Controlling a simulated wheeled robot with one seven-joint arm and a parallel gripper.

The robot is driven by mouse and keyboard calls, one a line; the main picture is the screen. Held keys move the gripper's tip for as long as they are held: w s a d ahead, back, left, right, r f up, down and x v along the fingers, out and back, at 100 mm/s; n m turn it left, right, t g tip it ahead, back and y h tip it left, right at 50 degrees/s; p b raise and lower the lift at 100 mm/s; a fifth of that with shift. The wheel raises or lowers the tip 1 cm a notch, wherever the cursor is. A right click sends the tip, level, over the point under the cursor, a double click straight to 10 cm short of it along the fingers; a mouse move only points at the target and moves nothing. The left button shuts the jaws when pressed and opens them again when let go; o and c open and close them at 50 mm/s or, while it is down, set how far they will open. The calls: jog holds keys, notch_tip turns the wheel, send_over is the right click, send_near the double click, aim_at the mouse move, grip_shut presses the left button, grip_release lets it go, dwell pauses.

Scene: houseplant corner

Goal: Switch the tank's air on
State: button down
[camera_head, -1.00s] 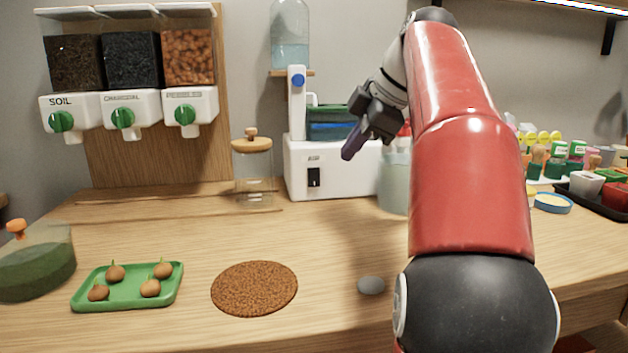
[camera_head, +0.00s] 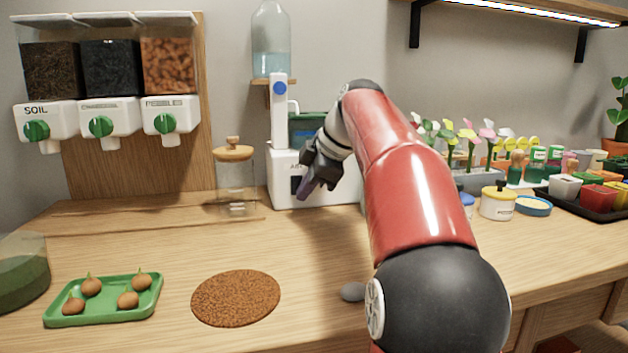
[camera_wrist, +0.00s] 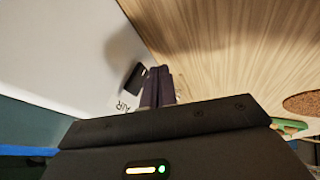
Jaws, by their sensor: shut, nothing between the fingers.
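The tank (camera_head: 285,165) is a white unit with a blue-and-green top part, standing against the back wall. Its front carries an AIR label, readable in the wrist view (camera_wrist: 125,104), and a black switch (camera_wrist: 133,83). In the head view the switch (camera_head: 295,185) is partly covered by my gripper. My gripper (camera_head: 303,196) is shut and empty, its dark purple fingers pointing down in front of the tank. In the wrist view the fingertips (camera_wrist: 157,72) are right beside the switch. I cannot tell if they touch it, or which way the switch is set.
A lidded glass jar (camera_head: 236,182) stands left of the tank. A brown round mat (camera_head: 236,298), a green tray (camera_head: 105,310) with several bulbs and a grey stone (camera_head: 352,292) lie in front. Pots and flowers crowd the right. The wood before the tank is mostly clear.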

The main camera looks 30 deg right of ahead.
jog(key=shift+w+d, duration=0.1)
jog(key=shift+w, duration=0.55)
jog(key=shift+f, duration=0.15)
jog(key=shift+w+f+t+b, duration=0.1)
jog(key=shift+f+t+b, duration=0.15)
jog(key=shift+b, duration=0.45)
jog(key=shift+d+r, duration=0.1)
jog(key=shift+r, duration=0.25)
